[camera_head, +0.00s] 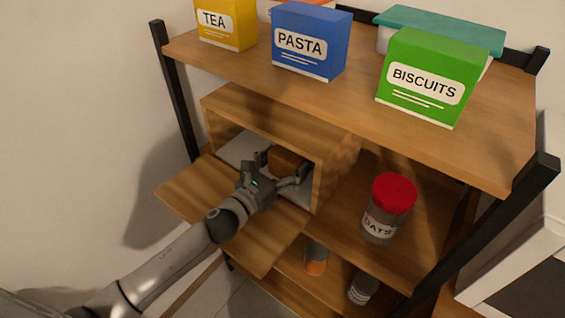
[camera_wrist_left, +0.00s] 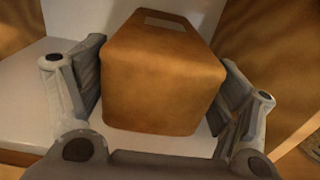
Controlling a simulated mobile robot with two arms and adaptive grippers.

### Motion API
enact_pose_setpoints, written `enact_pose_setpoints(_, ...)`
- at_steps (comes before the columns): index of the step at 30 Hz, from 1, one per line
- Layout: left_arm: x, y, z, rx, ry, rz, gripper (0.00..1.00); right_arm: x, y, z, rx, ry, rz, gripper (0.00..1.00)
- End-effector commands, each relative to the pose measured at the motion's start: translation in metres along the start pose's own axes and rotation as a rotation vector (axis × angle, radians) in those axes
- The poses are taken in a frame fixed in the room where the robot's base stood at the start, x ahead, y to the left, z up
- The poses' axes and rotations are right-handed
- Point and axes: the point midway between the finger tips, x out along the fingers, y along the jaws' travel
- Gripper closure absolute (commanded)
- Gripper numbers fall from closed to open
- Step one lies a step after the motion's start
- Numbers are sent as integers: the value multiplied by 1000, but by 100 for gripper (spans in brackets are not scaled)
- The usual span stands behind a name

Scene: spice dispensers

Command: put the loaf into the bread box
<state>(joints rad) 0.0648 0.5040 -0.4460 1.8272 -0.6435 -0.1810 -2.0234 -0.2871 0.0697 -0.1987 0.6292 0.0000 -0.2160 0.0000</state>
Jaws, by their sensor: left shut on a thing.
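The bread box (camera_head: 339,165) is a wooden box on the middle shelf, with its front flap (camera_head: 232,215) folded down and open. The brown loaf (camera_head: 287,161) is inside the box, above or on its pale floor; I cannot tell if it touches. My left gripper (camera_head: 279,172) reaches in over the flap and is shut on the loaf. In the left wrist view the loaf (camera_wrist_left: 163,75) sits between both fingers, with a pale label on its top. My right gripper is not in view.
A red-lidded oats jar (camera_head: 388,208) stands right of the box. Tea (camera_head: 227,22), pasta (camera_head: 309,41) and biscuits (camera_head: 431,78) boxes stand on the top shelf (camera_head: 355,97) above. Two small jars (camera_head: 316,258) are on the lower shelf. Black posts (camera_head: 175,90) frame the shelves.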

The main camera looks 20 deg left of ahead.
Motion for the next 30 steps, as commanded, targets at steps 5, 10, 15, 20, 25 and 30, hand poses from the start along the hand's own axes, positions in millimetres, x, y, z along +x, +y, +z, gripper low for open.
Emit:
enact_pose_setpoints(5, 0, 0, -2, 1, 0, -1, 12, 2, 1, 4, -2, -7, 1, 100)
enact_pose_setpoints(10, 0, 0, -2, 0, -1, -1, 0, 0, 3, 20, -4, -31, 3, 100)
enact_pose_setpoints(15, 0, 0, -1, 0, -2, -2, 0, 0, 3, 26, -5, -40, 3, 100)
enact_pose_setpoints(20, 0, 0, 1, 0, -2, -2, 0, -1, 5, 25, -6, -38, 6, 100)
enact_pose_setpoints(25, -13, 0, -1, 0, 0, -1, 0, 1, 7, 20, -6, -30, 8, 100)
enact_pose_setpoints(30, -42, -1, -2, 0, 1, -2, 0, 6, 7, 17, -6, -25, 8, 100)
